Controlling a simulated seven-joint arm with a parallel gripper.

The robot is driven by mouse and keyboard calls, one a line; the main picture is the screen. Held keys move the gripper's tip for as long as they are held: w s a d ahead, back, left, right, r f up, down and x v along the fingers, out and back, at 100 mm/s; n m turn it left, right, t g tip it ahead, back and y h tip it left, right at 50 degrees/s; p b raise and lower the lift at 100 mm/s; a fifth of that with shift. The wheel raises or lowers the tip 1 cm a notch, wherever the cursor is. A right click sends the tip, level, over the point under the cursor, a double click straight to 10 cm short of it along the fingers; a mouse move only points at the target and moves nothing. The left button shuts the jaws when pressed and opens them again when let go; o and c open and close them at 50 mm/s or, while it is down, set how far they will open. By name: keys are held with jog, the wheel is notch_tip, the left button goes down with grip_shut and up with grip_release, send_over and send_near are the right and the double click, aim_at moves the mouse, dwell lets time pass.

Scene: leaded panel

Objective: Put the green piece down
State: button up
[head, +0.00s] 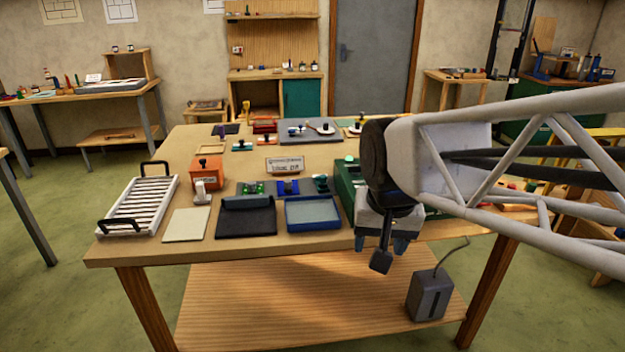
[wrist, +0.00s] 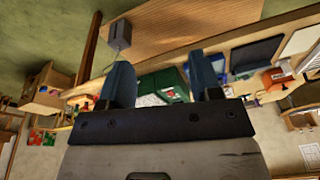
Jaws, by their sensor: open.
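My gripper (head: 380,246) hangs at the table's front right edge in the head view, its blue fingers apart. In the wrist view, my gripper (wrist: 164,78) is open and no piece shows between its fingers. A small green item (head: 250,187) sits on the table in the middle row, well left of my gripper. A teal item (head: 320,184) sits farther right in that row. I cannot tell which of these, if either, is the green piece. A green box (head: 344,184) stands partly hidden behind my gripper; a green box (wrist: 168,82) also shows beyond the fingers.
On the wooden table (head: 140,250) are a white slatted rack (head: 140,206), an orange box (head: 206,174), a pale sheet (head: 187,225), a black mat (head: 245,222) and a blue-rimmed tray (head: 313,213). A grey box (head: 430,295) with a cord stands on the lower shelf.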

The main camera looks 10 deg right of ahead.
jog(key=s+d+f+n, duration=0.1)
jog(key=s+f, duration=0.3)
jog(key=s, duration=0.4)
jog(key=shift+n, duration=0.7)
